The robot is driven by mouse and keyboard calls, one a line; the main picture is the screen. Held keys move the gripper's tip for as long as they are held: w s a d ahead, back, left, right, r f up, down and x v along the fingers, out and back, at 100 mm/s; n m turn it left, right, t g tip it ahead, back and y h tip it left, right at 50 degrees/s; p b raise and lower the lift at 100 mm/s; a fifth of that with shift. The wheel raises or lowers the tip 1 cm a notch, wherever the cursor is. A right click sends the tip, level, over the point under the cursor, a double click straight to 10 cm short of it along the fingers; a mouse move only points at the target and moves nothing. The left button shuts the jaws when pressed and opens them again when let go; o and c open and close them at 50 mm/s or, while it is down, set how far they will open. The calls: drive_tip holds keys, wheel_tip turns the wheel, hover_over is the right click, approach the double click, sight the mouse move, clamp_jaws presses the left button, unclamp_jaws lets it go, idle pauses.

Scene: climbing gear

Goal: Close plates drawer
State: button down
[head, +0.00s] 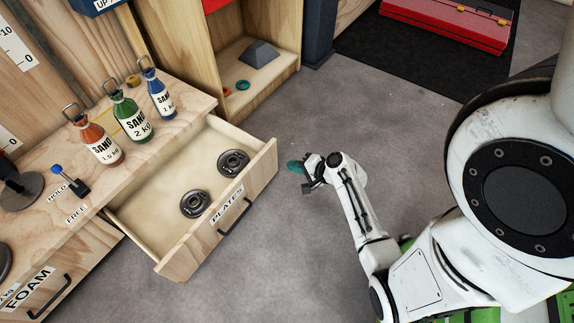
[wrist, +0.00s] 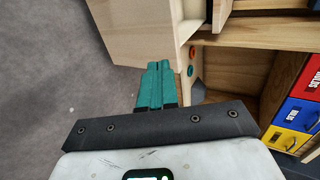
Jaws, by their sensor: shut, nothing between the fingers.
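The plates drawer (head: 166,246) is pulled well out of the wooden bench in the head view. Its front panel carries a "PLATES" label and a dark bar handle (head: 234,218). Two dark round weight plates (head: 194,203) and (head: 233,162) lie inside it. My gripper (head: 293,167) is to the right of the drawer front, apart from it, above the grey floor. Its teal fingers (wrist: 154,85) are together and empty in the wrist view. A wooden panel end shows ahead of them there; I cannot tell whether it is the drawer front.
Sand bottles (head: 131,116) stand on the bench top (head: 182,122), beside a blue-knobbed lever (head: 70,181). The foam drawer (head: 44,290) is lower left. An open wooden shelf (head: 287,71) stands behind. A red case (head: 445,22) lies on a black mat. The floor before the drawer is clear.

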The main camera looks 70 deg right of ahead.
sight(262, 156)
drive_tip(key=b+x, duration=0.1)
drive_tip(key=x, duration=0.2)
drive_tip(key=b+x, duration=0.1)
drive_tip(key=x, duration=0.3)
drive_tip(key=r+b+x, duration=0.1)
drive_tip(key=b+x, duration=0.1)
drive_tip(key=x, duration=0.1)
drive_tip(key=shift+w+d, duration=0.1)
drive_tip(key=shift+w, duration=0.35)
drive_tip(key=shift+w+d, duration=0.15)
drive_tip(key=shift+w, duration=0.4)
drive_tip(key=shift+w, duration=0.1)
